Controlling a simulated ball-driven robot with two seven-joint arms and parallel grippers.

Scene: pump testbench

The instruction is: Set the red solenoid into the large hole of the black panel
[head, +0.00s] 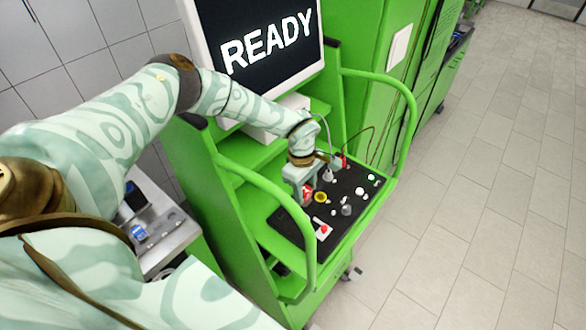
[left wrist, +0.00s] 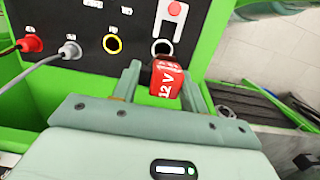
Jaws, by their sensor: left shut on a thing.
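The red solenoid (left wrist: 167,80), marked "12 V", is held between the fingers of my left gripper (left wrist: 163,74). In the head view the solenoid shows as a small red patch (head: 308,189) at my left gripper (head: 303,190), over the near left part of the black panel (head: 287,226). In the left wrist view the black panel (left wrist: 215,8) fills the top. A white-rimmed hole (left wrist: 162,47) lies just beyond the solenoid's top, partly covered by it. A yellow-ringed opening (left wrist: 112,43) is to its left. Whether solenoid and panel touch cannot be told. My right gripper is out of view.
A red button on a white plate (left wrist: 172,14) stands beyond the white-rimmed hole. A red plug (left wrist: 30,43) and a grey plug (left wrist: 70,50) with cables are at left. A green handrail (head: 290,190) and a "READY" screen (head: 262,45) flank the panel.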

